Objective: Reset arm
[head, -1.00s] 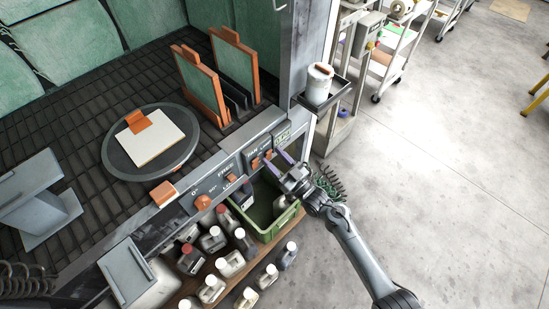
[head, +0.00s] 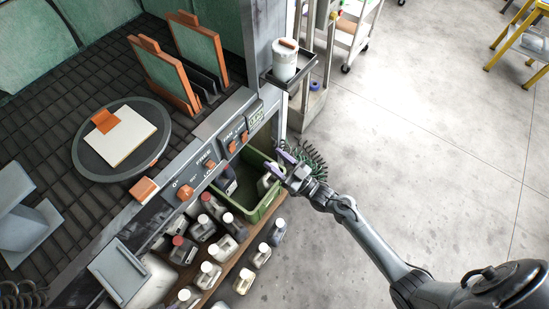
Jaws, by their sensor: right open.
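My right gripper (head: 281,161) is in the head view, with its arm coming in from the lower right. Its two purple-tipped fingers are apart and nothing shows between them. It is in front of the control panel's right end, over the right side of the green crate (head: 262,213). My left gripper is out of view.
Several bottles (head: 208,272) stand on a wooden shelf below the panel (head: 205,165). A turntable (head: 88,155) bears a white square with an orange block. Framed orange panels (head: 165,77) stand behind. A white canister (head: 285,62) sits on a bracket. Open floor lies right.

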